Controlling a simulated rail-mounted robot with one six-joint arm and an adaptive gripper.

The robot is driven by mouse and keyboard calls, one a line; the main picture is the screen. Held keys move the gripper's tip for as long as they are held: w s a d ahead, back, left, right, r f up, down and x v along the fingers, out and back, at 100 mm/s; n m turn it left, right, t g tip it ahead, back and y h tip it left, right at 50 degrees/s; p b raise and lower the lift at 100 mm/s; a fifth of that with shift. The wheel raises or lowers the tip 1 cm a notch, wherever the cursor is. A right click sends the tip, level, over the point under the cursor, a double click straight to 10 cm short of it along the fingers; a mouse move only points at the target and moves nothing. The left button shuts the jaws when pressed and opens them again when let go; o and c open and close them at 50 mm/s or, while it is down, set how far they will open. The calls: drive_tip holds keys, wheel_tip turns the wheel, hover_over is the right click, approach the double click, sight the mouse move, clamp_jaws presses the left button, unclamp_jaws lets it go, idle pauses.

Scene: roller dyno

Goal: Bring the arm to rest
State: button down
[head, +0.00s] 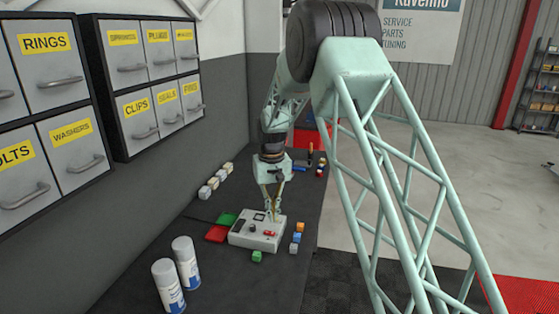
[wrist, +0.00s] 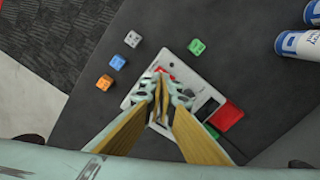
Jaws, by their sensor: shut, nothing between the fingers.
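My gripper (head: 273,217) points down over the white control box (head: 242,236) on the dark bench, in the head view. In the wrist view my gripper (wrist: 161,82) has its fingers drawn together in front of the box (wrist: 192,75), with nothing held. The fingers hide part of the box's top. Whether the tips touch the box, I cannot tell. My arm reaches down over the bench in a bent pose.
Small cubes lie close around the box: a green one (head: 257,256), an orange one (head: 297,237) and others. Red (head: 216,234) and green pads lie left of it. Two spray cans (head: 186,262) stand nearer. Labelled drawers (head: 150,85) line the left wall.

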drive_tip(key=s+d+r+t+b, duration=0.1)
drive_tip(key=s+d+r, duration=0.4)
drive_tip(key=r, duration=0.3)
drive_tip(key=s+d+r+b, duration=0.2)
drive_tip(key=s+d+r, duration=0.2)
drive_tip(key=s+r, duration=0.3)
drive_tip(key=s+d+r+m+t+b, duration=0.1)
drive_tip(key=s+d+r, duration=0.35)
drive_tip(key=s, duration=0.25)
drive_tip(key=s+d+r+m+b, duration=0.1)
drive_tip(key=s+d+r, duration=0.2)
drive_tip(key=s+r, duration=0.35)
drive_tip(key=s+d+f+b, duration=0.1)
drive_tip(key=s+d+b, duration=0.1)
drive_tip(key=s, duration=0.9)
drive_tip(key=s+d+f+t+b, duration=0.1)
drive_tip(key=s+d+f, duration=0.1)
drive_tip(key=s, duration=1)
drive_tip(key=s+d+f+m+t+b, duration=0.1)
drive_tip(key=s+d, duration=0.3)
drive_tip(key=s, duration=0.8)
drive_tip(key=shift+d+f+b, duration=0.15)
drive_tip(key=shift+d+b, duration=0.15)
drive_tip(key=shift+b, duration=0.55)
drive_tip(key=shift+w, duration=0.1)
